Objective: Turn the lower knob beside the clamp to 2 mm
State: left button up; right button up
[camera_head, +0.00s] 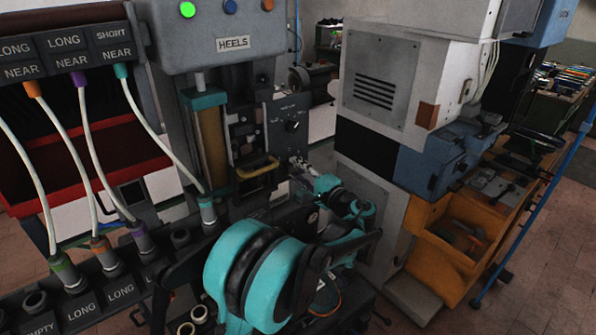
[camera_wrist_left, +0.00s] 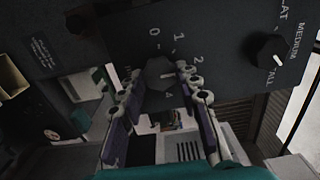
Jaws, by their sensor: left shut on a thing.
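The lower knob (camera_wrist_left: 158,73) is a dark knob on a black panel in the left wrist view. White numbers 0, 1, 2 and 4 show around it. A short pale mark shows at its right side, but I cannot read its exact setting. My left gripper (camera_wrist_left: 161,84) has its two purple-padded fingers on either side of the knob, shut on it. In the head view my left gripper (camera_head: 303,180) is small at the panel's foot, and it and my teal arm hide the lower knob.
The upper knob (camera_head: 292,126) sits higher on the panel; it shows with height labels in the left wrist view (camera_wrist_left: 268,48). The heel press (camera_head: 225,25) stands to the left, with hoses and sockets. A grey cabinet (camera_head: 385,75) stands close on the right.

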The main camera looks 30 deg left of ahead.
pick_arm(q)
jog(key=o, duration=1.2)
jog(key=shift+c, duration=0.2)
jog(key=shift+d, duration=0.15)
jog(key=v, duration=1.1)
jog(key=shift+s+d, duration=0.15)
jog(key=shift+d, duration=0.2)
jog(key=shift+f, duration=0.1)
